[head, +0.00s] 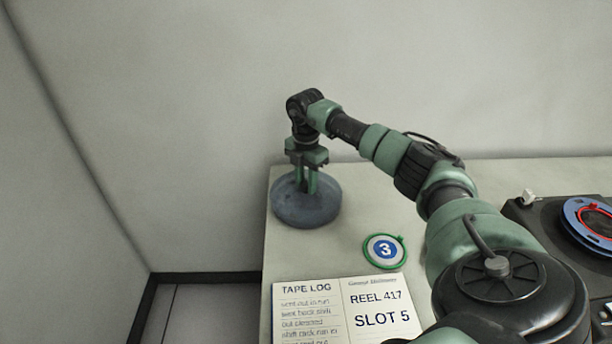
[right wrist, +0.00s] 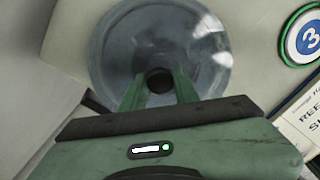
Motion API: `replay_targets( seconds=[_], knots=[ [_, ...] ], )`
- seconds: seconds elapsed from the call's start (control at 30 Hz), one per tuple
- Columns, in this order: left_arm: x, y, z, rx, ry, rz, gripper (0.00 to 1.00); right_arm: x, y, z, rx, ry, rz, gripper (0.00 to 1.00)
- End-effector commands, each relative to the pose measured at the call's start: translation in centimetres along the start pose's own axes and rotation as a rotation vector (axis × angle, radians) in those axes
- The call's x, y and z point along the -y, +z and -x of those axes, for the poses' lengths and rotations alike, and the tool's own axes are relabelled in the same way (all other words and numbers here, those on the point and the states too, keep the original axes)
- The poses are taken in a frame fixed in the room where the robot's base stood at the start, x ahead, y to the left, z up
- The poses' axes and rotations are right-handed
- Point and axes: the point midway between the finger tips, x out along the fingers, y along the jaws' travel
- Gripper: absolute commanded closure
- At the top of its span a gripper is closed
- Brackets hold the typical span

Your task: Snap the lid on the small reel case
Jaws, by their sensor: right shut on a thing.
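A round, see-through grey-blue case (head: 306,212) stands at the table's far left corner in the head view. Its clear round lid (right wrist: 120,50) fills the upper middle of the right wrist view, with a dark knob (right wrist: 158,77) at its centre. My right gripper (head: 308,190) points straight down over the middle of it, and its two green fingers (right wrist: 159,88) are shut on the knob. The lid looks level and lined up with the case. I cannot tell whether it is fully seated. My left gripper is not in view.
A green-rimmed disc marked 3 (head: 385,250) lies to the right of the case. An open tape log (head: 345,305) lies at the front. A dark machine with a blue reel (head: 588,222) is at the right. The table's left edge is close beside the case.

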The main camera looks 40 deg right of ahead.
Motion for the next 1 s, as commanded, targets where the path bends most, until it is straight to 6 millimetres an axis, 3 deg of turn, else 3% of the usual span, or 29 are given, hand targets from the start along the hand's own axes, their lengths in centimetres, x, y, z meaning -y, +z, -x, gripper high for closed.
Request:
replay_targets(
  seconds=[1.0],
  knots=[
    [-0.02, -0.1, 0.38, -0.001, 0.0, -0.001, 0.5, -0.01, -0.03, -0.3, 0.0, 0.0, 0.0, 1.0]
  ],
)
